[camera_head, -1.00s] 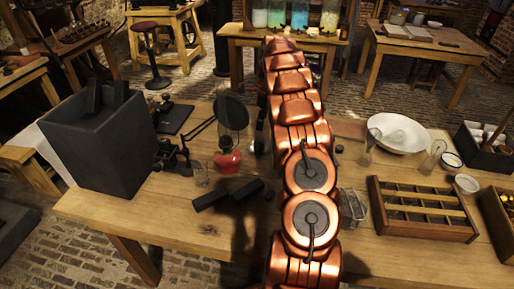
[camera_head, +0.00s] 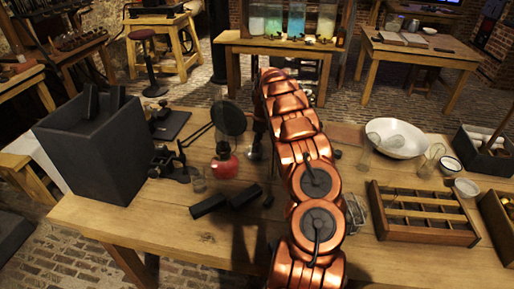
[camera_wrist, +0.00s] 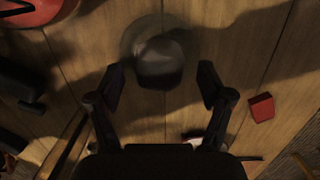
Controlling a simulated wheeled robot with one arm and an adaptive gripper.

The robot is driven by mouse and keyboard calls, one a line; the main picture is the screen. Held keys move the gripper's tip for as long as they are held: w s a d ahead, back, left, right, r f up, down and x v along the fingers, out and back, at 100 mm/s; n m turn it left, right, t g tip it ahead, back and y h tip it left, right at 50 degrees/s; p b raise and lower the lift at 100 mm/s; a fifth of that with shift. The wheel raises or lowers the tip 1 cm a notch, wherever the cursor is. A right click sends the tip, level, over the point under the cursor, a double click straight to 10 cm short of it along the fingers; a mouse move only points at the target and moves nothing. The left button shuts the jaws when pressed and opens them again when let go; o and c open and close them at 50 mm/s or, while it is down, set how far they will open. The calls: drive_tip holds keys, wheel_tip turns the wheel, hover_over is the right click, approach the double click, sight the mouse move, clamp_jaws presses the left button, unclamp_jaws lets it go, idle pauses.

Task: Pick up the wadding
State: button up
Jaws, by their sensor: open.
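In the wrist view, my gripper (camera_wrist: 163,88) is open, its two dark fingers apart and pointing toward the wooden table. A round, clear glass-like thing (camera_wrist: 128,42) stands just beyond the fingertips, with a blurred dark-grey lump (camera_wrist: 158,66) in or under it. This lump may be the wadding, but it is too dark and blurred to be sure. Nothing is held between the fingers. In the head view, my copper arm hides the gripper and the spot beneath it.
A red-based lamp (camera_head: 224,166) stands left of my arm, near a dark box (camera_head: 92,150) and black blocks (camera_head: 208,205). To the right are a white bowl (camera_head: 400,145) and a divided wooden tray (camera_head: 428,236). A small red block (camera_wrist: 262,107) lies right of my gripper.

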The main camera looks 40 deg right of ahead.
drive_tip(key=shift+w+a+f, duration=0.1)
drive_tip(key=shift+f, duration=1)
drive_tip(key=c, duration=1)
drive_tip(key=shift+r, duration=0.1)
wheel_tip(320, 180, up, 10)
drive_tip(key=shift+f+b, duration=0.1)
drive_tip(key=shift+b, duration=1.1)
drive_tip(key=o, duration=0.4)
drive_tip(key=c, duration=0.5)
